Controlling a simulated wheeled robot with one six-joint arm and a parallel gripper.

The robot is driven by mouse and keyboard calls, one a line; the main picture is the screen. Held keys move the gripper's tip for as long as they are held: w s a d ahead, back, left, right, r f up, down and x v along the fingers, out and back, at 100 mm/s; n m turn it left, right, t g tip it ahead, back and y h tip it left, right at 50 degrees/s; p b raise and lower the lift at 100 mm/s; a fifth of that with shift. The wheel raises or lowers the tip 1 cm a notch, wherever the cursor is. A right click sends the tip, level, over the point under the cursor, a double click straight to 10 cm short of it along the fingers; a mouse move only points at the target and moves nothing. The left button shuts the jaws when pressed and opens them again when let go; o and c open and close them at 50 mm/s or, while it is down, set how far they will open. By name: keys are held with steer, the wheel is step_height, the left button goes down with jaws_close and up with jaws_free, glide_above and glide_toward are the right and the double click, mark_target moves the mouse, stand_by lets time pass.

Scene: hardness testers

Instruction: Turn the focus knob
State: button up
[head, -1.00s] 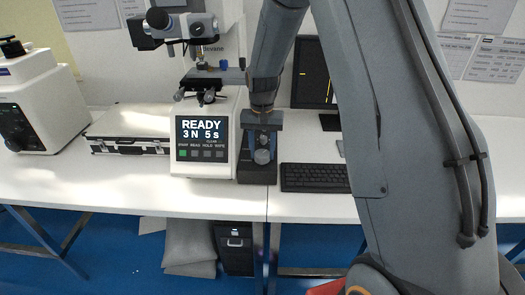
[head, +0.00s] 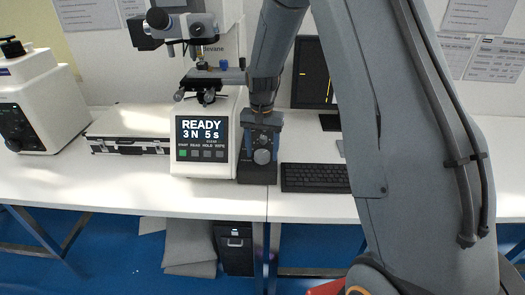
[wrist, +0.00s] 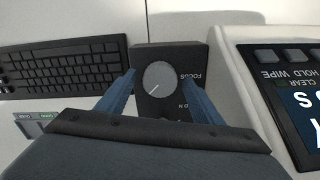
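The focus knob (wrist: 159,76) is a round grey dial with a white pointer line, on a dark box (wrist: 170,52) labelled FOCUS. In the wrist view the pointer runs toward the lower left. My gripper (wrist: 160,74) is open, with one blue finger on each side of the knob and a small gap on both sides. In the head view my gripper (head: 262,138) points down at the knob (head: 262,156) on the box (head: 257,172). I cannot tell how deep the fingertips sit beside the knob.
The hardness tester (head: 203,165) stands directly left of the box, its screen showing READY 3N 5s. A black keyboard (head: 314,178) lies close on the right. A silver case (head: 130,122) and another white machine (head: 38,100) stand farther left. The front of the white table (head: 110,195) is clear.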

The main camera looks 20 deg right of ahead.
mark_target(263, 153)
steer(key=shift+r+b, duration=1.05)
steer(key=shift+r, duration=2.85)
steer(key=shift+a+b, duration=0.1)
steer(key=shift+b, duration=0.55)
steer(key=shift+d+f, duration=0.3)
steer(key=shift+f, duration=0.05)
steer(key=shift+a+f+p, duration=0.1)
steer(key=shift+f+p, duration=0.85)
steer(key=shift+f, duration=2.55)
steer(key=c, duration=1.1)
steer(key=shift+o, duration=0.2)
steer(key=shift+w+m, duration=0.1)
steer(key=shift+m, duration=1.2)
